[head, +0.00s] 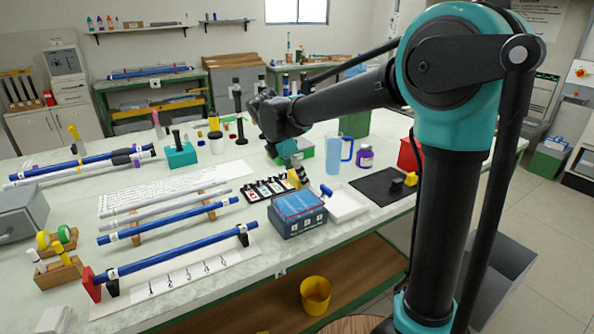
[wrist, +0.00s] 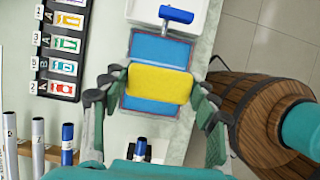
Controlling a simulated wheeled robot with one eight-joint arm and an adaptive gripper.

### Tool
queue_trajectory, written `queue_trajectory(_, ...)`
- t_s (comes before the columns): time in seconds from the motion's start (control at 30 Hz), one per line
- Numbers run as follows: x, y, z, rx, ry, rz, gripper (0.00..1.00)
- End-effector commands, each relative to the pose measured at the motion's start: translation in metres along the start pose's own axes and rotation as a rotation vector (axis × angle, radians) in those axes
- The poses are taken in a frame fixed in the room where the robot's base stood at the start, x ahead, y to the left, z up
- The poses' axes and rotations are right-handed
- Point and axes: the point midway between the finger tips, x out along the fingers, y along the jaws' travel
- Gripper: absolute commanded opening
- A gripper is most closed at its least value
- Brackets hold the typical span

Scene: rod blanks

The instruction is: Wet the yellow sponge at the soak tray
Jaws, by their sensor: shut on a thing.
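My gripper (wrist: 152,88) is shut on the yellow sponge (wrist: 160,84), one finger at each short end. In the head view the sponge (head: 297,178) shows as a small yellow patch under my gripper, mostly hidden by it. In the wrist view the sponge is above the blue box (wrist: 158,50); the box (head: 298,214) stands near the table's front edge. A shallow white tray (head: 347,203), which looks like the soak tray, lies right of the box. Its edge also shows at the top of the wrist view (wrist: 142,10). A blue-handled thing (head: 326,190) lies at the tray.
A black mat (head: 383,190) with a small dark-and-yellow block lies right of the tray. A blue jug (head: 340,150) and purple jar (head: 365,157) stand behind. A card rack (head: 268,189) and blue rods (head: 172,222) lie left. A wooden barrel (wrist: 262,115) stands beside the table.

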Motion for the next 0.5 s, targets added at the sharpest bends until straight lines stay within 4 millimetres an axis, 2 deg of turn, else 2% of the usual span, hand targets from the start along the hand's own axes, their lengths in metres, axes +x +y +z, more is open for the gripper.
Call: queue_trajectory(0.5,0.039,0.000,-0.016,0.000,0.000,0.000,0.36)
